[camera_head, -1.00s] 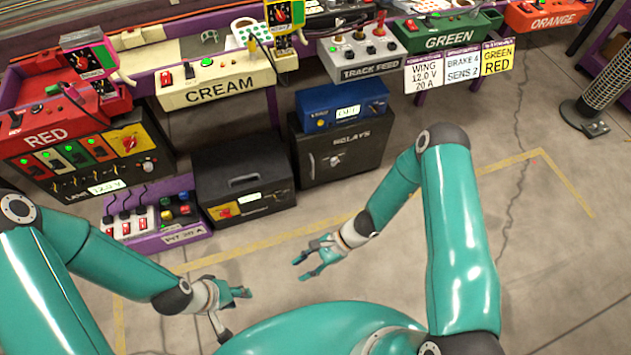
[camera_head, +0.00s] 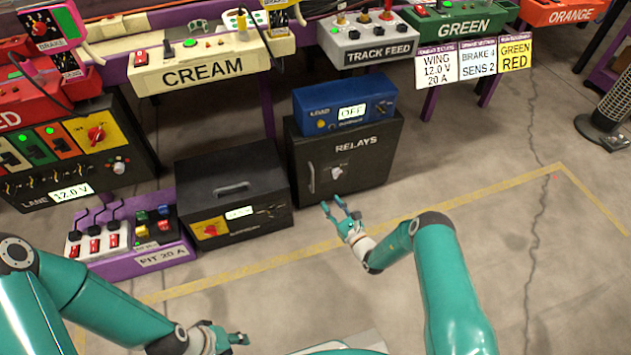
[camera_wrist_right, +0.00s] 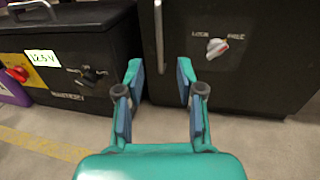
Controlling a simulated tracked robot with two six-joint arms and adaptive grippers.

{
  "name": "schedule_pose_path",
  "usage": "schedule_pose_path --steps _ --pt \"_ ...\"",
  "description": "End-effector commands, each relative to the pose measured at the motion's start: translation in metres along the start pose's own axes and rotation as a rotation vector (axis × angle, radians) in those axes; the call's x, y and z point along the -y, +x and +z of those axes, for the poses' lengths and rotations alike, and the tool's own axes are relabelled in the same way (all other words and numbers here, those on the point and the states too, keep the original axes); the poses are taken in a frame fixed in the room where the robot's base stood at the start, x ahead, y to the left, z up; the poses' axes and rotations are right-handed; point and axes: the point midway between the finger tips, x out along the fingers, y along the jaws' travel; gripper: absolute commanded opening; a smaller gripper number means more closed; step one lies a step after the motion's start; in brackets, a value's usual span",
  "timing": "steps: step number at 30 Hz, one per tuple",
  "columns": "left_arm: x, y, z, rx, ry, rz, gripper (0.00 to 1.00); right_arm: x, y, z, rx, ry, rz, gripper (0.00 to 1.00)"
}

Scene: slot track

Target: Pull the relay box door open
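The relay box (camera_head: 365,160) is a black cabinet on the floor under the track bench, lettered RELAYS. The knob also shows in the head view (camera_head: 337,173). My right gripper (camera_head: 341,206) is open and empty, just in front of the box and low. In the right wrist view its fingers (camera_wrist_right: 160,82) point at the door's lower left, below the handle. My left gripper (camera_head: 242,338) is far away, at the bottom; its finger opening is unclear.
A blue LOAD unit (camera_head: 345,103) stands on the relay box. A black case (camera_head: 230,185) with a top handle stands close on its left. A purple switch panel (camera_head: 130,235) lies further left. The floor to the right is clear, with yellow tape.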

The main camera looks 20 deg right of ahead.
Motion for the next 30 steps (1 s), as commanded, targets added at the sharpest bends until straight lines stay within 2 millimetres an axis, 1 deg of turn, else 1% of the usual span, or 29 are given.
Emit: schedule_pose_path --steps 1,9,15,18,21,30 --pt "0.003 0.009 0.000 0.000 0.000 0.000 0.40 -0.001 0.012 -0.003 0.004 -0.004 0.004 0.37" --pt "0.013 0.035 0.000 0.000 0.000 0.000 0.40 -0.002 0.072 -0.004 0.005 -0.003 0.004 0.37" --pt "0.019 0.052 0.000 0.000 0.000 0.000 0.40 -0.002 0.107 -0.004 0.003 -0.002 0.004 0.37" --pt "0.021 0.058 0.000 0.000 0.000 0.000 0.40 -0.002 0.118 -0.004 0.001 -0.002 0.003 0.37" --pt "0.022 0.060 0.000 0.000 0.000 0.000 0.40 -0.002 0.125 -0.002 0.000 0.000 0.003 0.37" --pt "0.022 0.060 0.000 0.000 0.000 0.000 0.40 -0.002 0.128 -0.001 -0.002 0.001 0.003 0.37"
